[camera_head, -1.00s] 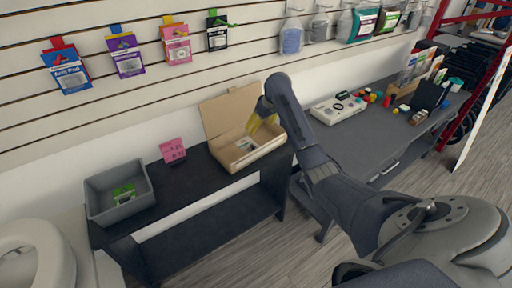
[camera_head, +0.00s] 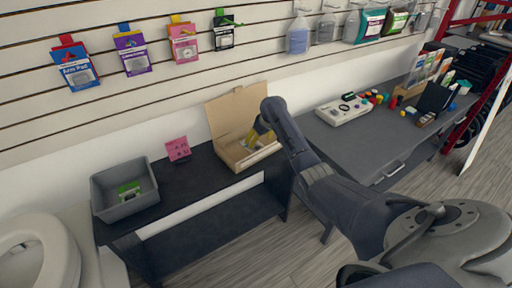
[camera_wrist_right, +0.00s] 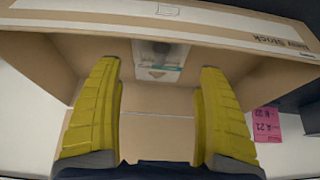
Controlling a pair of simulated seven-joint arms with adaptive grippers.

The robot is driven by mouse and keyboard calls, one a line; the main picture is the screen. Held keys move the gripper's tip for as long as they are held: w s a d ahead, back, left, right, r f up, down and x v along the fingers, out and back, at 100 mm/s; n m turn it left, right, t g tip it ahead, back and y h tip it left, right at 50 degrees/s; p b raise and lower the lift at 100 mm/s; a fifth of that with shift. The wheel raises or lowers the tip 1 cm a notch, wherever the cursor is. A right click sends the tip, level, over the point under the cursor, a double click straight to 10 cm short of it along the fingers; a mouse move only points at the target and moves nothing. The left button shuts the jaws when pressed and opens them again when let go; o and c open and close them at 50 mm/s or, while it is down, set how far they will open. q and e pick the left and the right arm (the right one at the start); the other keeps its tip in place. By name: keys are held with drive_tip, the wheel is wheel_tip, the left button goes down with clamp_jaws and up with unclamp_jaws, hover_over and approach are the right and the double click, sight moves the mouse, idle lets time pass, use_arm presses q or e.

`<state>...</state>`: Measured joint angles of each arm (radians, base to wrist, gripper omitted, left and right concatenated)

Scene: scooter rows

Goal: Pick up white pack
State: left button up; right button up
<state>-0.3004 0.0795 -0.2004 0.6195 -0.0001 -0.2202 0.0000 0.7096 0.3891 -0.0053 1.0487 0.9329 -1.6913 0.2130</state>
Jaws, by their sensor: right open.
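An open cardboard box (camera_head: 231,155) with its lid raised stands on the dark table. In the right wrist view a small white pack (camera_wrist_right: 163,58) lies inside the box (camera_wrist_right: 215,36), partly in shadow. My right gripper (camera_head: 254,137) reaches into the box opening from above. In the right wrist view the pack shows between and beyond the fingertips of the right gripper (camera_wrist_right: 159,68), not gripped. My left gripper is not in view.
A grey bin (camera_head: 108,209) with a green pack (camera_head: 129,190) inside stands at the table's left. A pink card (camera_head: 178,149) stands between bin and box. A grey desk (camera_head: 360,150) with a white device (camera_head: 343,111) is on the right. Packs hang on the slatted wall.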

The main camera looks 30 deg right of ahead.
sight(256, 144)
drive_tip(key=shift+x, duration=2.35)
drive_tip(key=c, duration=1.3)
